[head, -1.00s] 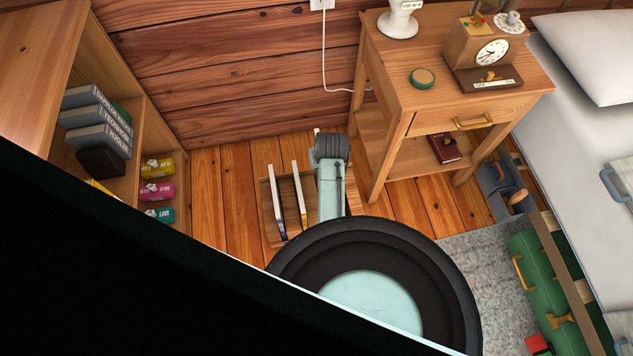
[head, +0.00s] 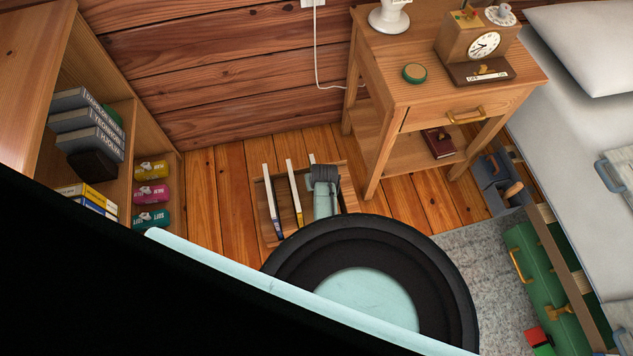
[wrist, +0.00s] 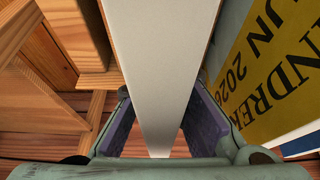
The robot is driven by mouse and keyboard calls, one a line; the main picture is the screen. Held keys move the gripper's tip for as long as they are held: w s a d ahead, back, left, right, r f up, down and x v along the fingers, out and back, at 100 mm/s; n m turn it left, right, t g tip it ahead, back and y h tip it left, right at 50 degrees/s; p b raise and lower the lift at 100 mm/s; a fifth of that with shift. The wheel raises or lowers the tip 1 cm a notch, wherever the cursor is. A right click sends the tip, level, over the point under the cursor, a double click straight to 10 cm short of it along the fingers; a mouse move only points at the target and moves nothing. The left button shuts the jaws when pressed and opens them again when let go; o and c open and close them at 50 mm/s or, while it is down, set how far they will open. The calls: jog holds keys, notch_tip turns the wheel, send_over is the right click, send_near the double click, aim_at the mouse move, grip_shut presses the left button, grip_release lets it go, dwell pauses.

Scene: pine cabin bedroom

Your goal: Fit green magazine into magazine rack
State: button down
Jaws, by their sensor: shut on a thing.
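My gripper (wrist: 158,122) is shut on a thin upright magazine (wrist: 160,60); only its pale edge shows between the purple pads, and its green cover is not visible. In the head view my gripper (head: 325,176) is over the right part of the wooden magazine rack (head: 262,205) on the floor, and a pale tip of the held magazine (head: 312,158) shows beside it. My arm hides the rack's lower right, so I cannot tell how deep the magazine is in a slot.
Two magazines stand in the rack's left part: one at the left (head: 271,200) and one yellow-edged (head: 294,192). A yellow and blue cover (wrist: 275,65) is close on the right in the wrist view. The nightstand (head: 372,150) stands right of the rack; a shelf (head: 150,120) is left.

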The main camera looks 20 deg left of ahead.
jog(key=shift+f, duration=0.1)
jog(key=c, duration=1.6)
grip_release()
